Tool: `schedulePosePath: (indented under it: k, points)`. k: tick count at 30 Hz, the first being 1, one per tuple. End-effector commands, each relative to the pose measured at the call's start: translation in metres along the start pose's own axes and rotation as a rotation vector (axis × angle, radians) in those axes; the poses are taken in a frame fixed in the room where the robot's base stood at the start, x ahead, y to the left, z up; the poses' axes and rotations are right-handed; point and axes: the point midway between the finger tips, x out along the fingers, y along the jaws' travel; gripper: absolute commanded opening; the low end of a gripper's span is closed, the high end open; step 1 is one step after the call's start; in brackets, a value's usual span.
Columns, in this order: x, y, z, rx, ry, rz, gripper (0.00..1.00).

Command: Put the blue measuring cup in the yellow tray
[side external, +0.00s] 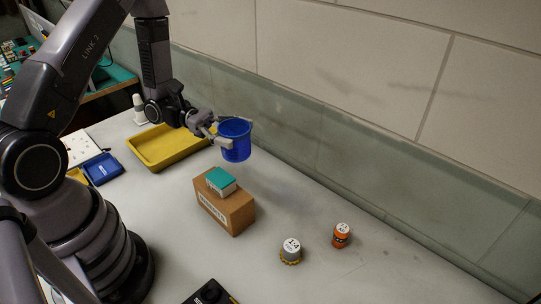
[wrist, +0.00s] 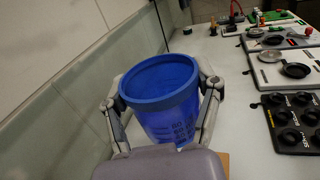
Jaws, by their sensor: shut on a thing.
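The blue measuring cup (side external: 236,142) is held in the air by my gripper (side external: 222,132), to the right of the yellow tray and above the bench. In the wrist view the cup (wrist: 165,100) sits upright or slightly tilted between the two fingers of my gripper (wrist: 162,110), which are shut on its sides. Printed markings show on the cup's wall. The yellow tray (side external: 157,162) lies flat on the bench to the left of the cup, and its visible floor looks empty. Part of its far right is hidden behind my wrist.
A cardboard box (side external: 232,212) with a teal-and-white block (side external: 221,181) on top stands below and in front of the cup. A white-topped knob (side external: 291,250) and an orange bottle (side external: 341,236) stand at the right. A blue tray (side external: 103,168) lies left. The wall runs close behind.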

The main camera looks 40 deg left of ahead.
Motion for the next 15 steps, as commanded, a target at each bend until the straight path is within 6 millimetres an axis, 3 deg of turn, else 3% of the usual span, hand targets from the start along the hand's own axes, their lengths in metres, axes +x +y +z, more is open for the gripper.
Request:
schedulePosePath:
  k: [4, 8, 12, 15]
  points:
    - [0.000, -0.070, 0.011, 0.002, -0.006, -0.377, 0.28]
    - [-0.021, -0.124, 0.018, 0.002, -0.011, -0.707, 0.28]
    - [-0.061, -0.169, 0.024, 0.001, -0.018, -1.062, 0.28]
    - [-0.098, -0.188, 0.027, 0.000, -0.022, -1.316, 0.28]
